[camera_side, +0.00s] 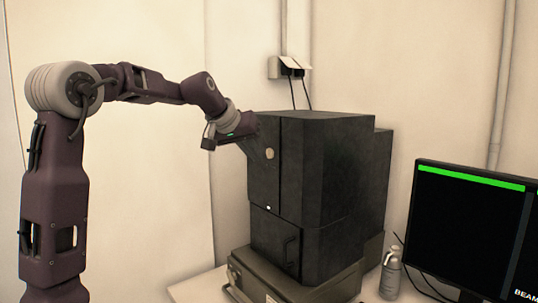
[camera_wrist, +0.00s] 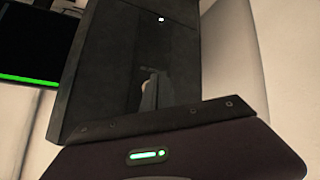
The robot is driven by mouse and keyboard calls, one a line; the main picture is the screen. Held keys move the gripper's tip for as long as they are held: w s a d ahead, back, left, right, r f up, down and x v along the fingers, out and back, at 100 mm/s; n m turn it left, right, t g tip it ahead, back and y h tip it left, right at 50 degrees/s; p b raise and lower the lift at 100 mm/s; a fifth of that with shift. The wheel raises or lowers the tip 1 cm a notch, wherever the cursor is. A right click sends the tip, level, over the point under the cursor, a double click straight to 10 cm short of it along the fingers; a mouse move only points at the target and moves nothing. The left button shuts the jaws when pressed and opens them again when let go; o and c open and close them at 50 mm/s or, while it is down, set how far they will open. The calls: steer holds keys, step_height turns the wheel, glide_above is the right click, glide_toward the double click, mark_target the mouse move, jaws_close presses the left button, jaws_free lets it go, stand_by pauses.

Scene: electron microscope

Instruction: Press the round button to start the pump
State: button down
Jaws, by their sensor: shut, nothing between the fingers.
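The tall dark cabinet of the microscope (camera_side: 335,170) stands on a bench. A pale round disc (camera_side: 270,154) is on its upper front. A small bright white dot (camera_side: 269,208) is lower on the front, and a white dot also shows in the wrist view (camera_wrist: 161,19). I cannot tell for sure which is the round button. My gripper (camera_side: 261,153) is shut and empty, with its fingertips close to the cabinet front, just left of the disc. Contact cannot be made out. In the wrist view the shut fingers (camera_wrist: 149,82) lie in front of the dark panel; the disc cannot be made out there.
The cabinet rests on a wider base (camera_side: 290,285). A wall socket (camera_side: 290,68) with cables is behind. The space left of the cabinet is clear.

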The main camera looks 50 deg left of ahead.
steer(key=s, duration=0.4)
steer(key=shift+s, duration=0.1)
stand_by(0.8)
steer(key=s+d+f+m+h, duration=0.25)
steer(key=s+d, duration=0.45)
steer(key=d, duration=0.6)
steer(key=s+d+f+m+g, duration=0.1)
steer(key=s+d+f, duration=0.4)
steer(key=s, duration=0.5)
steer(key=s+d+f+m+g, duration=0.2)
steer(key=s+d+f+m, duration=0.2)
steer(key=s, duration=0.6)
steer(key=shift+d+f, duration=0.55)
steer(key=shift+f, duration=0.4)
steer(key=shift+w+h, duration=0.1)
steer(key=shift+h, duration=0.15)
